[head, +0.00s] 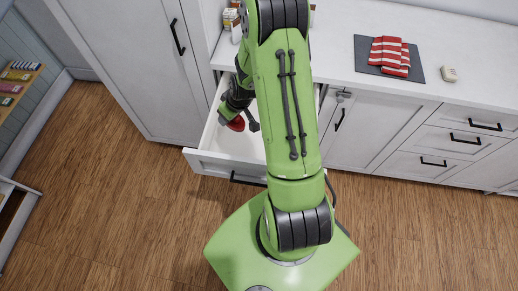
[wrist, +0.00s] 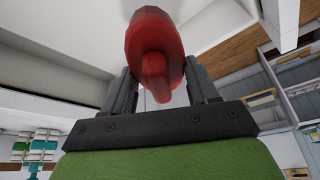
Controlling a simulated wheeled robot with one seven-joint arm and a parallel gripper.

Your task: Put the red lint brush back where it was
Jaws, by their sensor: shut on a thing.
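The red lint brush (wrist: 154,45) is between the fingers of my gripper (wrist: 158,85) in the wrist view, and the gripper is shut on it. In the head view the red brush (head: 236,124) shows as a small red patch below my gripper (head: 233,115). Both are over or inside the open white drawer (head: 205,165), towards its left side. I cannot tell whether the brush touches the drawer floor. My arm hides the right part of the drawer.
A white counter (head: 440,100) holds a dark mat (head: 365,60) with a folded red-striped cloth (head: 389,56) and a small beige object (head: 449,74). Jars (head: 232,20) stand at the back left. A tall cabinet (head: 150,60) borders the drawer on the left. The wooden floor (head: 120,210) is clear.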

